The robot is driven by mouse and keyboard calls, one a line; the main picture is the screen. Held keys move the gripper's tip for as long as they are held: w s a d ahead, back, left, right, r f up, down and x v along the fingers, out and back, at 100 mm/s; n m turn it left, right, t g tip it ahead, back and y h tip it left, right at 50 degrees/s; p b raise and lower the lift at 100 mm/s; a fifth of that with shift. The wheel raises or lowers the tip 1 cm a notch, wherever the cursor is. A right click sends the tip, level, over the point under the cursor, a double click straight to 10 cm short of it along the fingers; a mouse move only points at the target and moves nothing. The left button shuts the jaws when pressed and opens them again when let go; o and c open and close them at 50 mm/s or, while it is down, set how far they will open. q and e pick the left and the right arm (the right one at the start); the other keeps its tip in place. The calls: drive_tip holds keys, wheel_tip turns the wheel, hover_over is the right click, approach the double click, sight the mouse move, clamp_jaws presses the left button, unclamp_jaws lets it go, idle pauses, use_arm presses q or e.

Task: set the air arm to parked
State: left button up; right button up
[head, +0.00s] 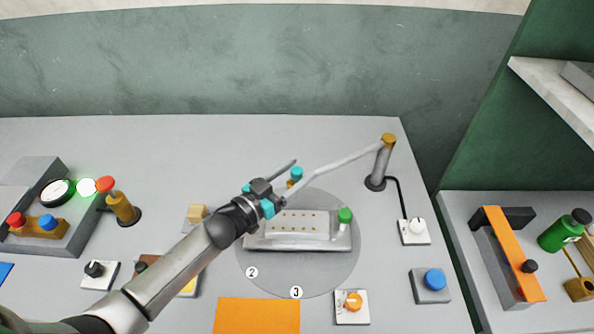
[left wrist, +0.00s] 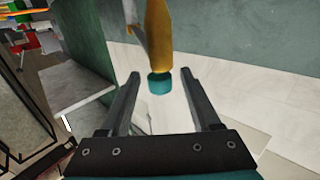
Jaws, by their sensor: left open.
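The air arm (head: 345,158) is a thin grey bar. It runs left and down from a grey post with a brass top (head: 387,140). A teal-tipped end (head: 296,172) shows at its left end. My left gripper (head: 289,181) is open beside this end, above the round plate. In the left wrist view a brass piece (left wrist: 158,40) with a teal tip (left wrist: 160,83) shows between the two open fingers (left wrist: 160,77). I cannot tell whether the fingers touch it. My right gripper is in neither view.
A grey press block (head: 300,241) with a green knob (head: 344,215) stands on the round plate (head: 320,275).

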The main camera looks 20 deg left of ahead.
use_arm(q)
drive_tip(key=shift+w+d, duration=0.1)
drive_tip(key=shift+w, duration=0.1)
clamp_jaws()
idle(0.5)
idle(0.9)
